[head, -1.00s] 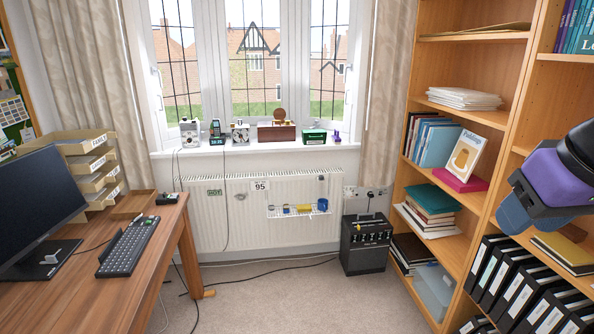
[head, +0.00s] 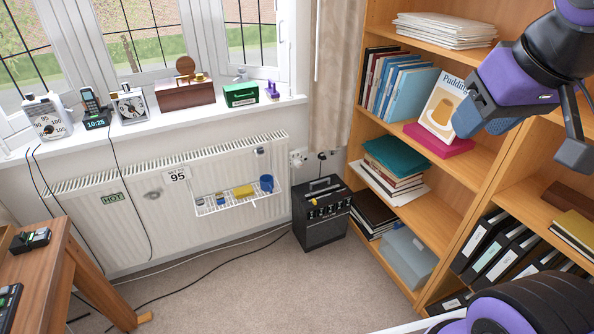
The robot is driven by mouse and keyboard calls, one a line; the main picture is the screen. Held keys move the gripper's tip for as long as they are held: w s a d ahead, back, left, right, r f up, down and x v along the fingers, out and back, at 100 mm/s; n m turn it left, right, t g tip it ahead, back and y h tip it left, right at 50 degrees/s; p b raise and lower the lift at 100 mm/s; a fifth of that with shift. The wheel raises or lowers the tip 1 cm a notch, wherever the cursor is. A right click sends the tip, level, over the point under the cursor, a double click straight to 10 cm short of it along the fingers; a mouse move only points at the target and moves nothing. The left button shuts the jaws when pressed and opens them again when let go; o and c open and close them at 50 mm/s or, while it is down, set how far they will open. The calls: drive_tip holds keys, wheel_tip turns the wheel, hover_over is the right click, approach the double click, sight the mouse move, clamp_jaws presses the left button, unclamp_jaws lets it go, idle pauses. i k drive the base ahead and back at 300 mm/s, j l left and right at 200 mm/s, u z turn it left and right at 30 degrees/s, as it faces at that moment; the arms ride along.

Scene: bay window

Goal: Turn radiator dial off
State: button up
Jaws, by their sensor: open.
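I cannot tell for sure which is the radiator dial. My gripper (head: 527,138) is open and empty at upper right, before the bookshelf, far from the radiator.
A wire rack (head: 220,205) with small items hangs on the radiator. A black heater-like box (head: 322,213) stands at its right end. The wooden desk (head: 60,265) is at lower left. The bookcase (head: 430,215) fills the right. Carpet (head: 235,280) between is mostly clear; cables cross it.

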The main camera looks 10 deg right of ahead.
sight(297, 162)
drive_tip(key=i+u, duration=0.2)
drive_tip(key=i, duration=0.3)
drive_tip(key=i+l+u, duration=0.2)
drive_tip(key=i, duration=0.25)
drive_tip(key=j, duration=0.1)
